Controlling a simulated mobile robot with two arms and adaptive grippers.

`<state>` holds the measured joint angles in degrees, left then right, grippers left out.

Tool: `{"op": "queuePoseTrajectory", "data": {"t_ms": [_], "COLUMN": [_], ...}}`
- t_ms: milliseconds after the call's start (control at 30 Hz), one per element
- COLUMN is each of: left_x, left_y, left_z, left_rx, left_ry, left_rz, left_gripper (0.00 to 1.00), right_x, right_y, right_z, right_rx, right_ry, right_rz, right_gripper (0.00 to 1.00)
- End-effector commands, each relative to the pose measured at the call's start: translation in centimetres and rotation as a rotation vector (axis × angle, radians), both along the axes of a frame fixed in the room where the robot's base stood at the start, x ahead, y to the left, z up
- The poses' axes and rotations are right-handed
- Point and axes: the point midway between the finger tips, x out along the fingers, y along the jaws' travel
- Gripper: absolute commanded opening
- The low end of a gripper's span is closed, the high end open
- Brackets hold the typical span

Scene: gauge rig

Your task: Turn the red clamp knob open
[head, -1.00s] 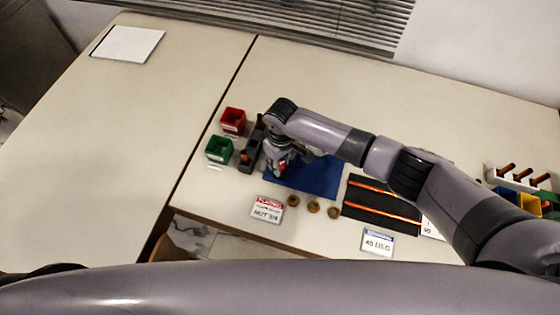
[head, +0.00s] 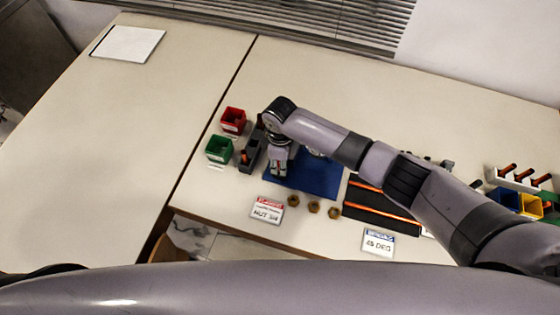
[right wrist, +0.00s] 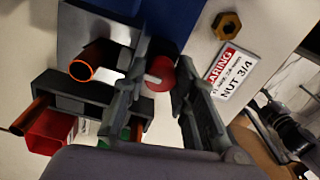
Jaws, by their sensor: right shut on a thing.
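The red clamp knob (right wrist: 160,74) shows in the right wrist view, with a pale grey bar across its face. My right gripper (right wrist: 172,84) has one finger on each side of the knob and is shut on it. In the head view my right gripper (head: 278,172) points down at the left end of the blue mat (head: 318,180). The knob is hidden or too small to make out there. How far the knob is turned cannot be told. My left gripper is not in view.
A red bin (head: 233,121), a green bin (head: 219,149) and a dark holder (head: 250,155) stand left of the gripper. A white sign (head: 267,210) and brass nuts (head: 313,207) lie in front. A black tray (head: 372,212) is to the right. The left table is mostly clear.

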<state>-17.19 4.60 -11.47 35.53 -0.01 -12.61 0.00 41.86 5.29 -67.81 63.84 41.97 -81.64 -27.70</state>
Motion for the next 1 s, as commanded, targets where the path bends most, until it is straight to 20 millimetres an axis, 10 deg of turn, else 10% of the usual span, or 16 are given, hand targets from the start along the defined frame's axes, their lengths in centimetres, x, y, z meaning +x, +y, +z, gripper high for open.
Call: {"op": "queuePoseTrajectory", "data": {"t_ms": [533,567,1000], "left_x": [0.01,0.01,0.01], "left_y": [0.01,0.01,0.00], "left_z": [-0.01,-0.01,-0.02], "left_rx": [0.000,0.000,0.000], "left_ry": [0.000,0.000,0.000], "left_rz": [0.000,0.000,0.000], "left_gripper": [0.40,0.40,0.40], "right_x": [0.08,0.08,0.08], "right_y": [0.10,0.10,0.03], "right_z": [0.12,0.12,0.06], "right_rx": [0.002,0.002,0.001], "right_ry": [-0.002,-0.002,-0.002], "right_rz": [0.028,0.028,0.026], "right_gripper": [0.00,0.26,0.46]}}
